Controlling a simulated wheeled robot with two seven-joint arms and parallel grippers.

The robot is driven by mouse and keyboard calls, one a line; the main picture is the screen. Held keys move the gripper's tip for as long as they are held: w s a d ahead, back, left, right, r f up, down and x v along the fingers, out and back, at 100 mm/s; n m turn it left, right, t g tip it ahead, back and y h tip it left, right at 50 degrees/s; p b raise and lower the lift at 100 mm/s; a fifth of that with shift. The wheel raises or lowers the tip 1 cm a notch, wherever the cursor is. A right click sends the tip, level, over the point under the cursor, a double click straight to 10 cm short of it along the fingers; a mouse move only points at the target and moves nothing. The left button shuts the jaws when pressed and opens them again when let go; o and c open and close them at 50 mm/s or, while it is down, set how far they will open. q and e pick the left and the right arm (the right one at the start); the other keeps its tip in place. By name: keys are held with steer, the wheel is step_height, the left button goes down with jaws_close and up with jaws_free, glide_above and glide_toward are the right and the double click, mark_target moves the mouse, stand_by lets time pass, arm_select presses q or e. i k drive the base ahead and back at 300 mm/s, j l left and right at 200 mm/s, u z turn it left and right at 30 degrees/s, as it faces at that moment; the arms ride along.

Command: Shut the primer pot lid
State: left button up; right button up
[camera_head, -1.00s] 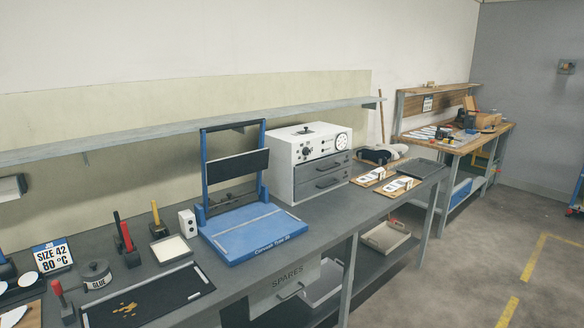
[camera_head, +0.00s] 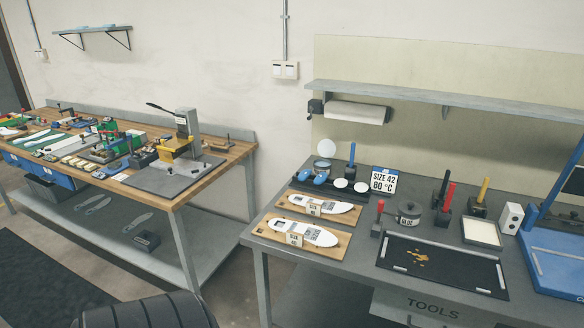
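No label reading primer is legible. A pale round disc (camera_head: 326,148) stands upright at the back of the grey bench, with a small pale body (camera_head: 322,165) under it; it looks like a pot with its lid raised, but it is too small to be sure. A dark round pot marked GLUE (camera_head: 409,214) stands further right on the bench, with a dark top that seems closed. Neither of my grippers is in view.
Before the disc, a black stand (camera_head: 335,191) holds blue pieces and white discs. A size sign (camera_head: 384,180) stands to its right. Insoles on wooden boards (camera_head: 338,250), a black tray (camera_head: 442,266) and upright tools (camera_head: 447,197) crowd the bench. A gap separates the wooden bench (camera_head: 180,196).

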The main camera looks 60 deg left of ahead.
mark_target(327, 148)
steer(key=u, duration=1.55)
steer(key=i+j, duration=0.25)
steer(key=j, duration=0.15)
steer(key=i+j, duration=0.25)
steer(key=j, duration=0.15)
steer(key=i+j, duration=0.25)
steer(key=j, duration=0.15)
steer(key=i+j, duration=0.25)
steer(key=j, duration=0.15)
steer(key=i+j, duration=0.25)
steer(key=j, duration=0.2)
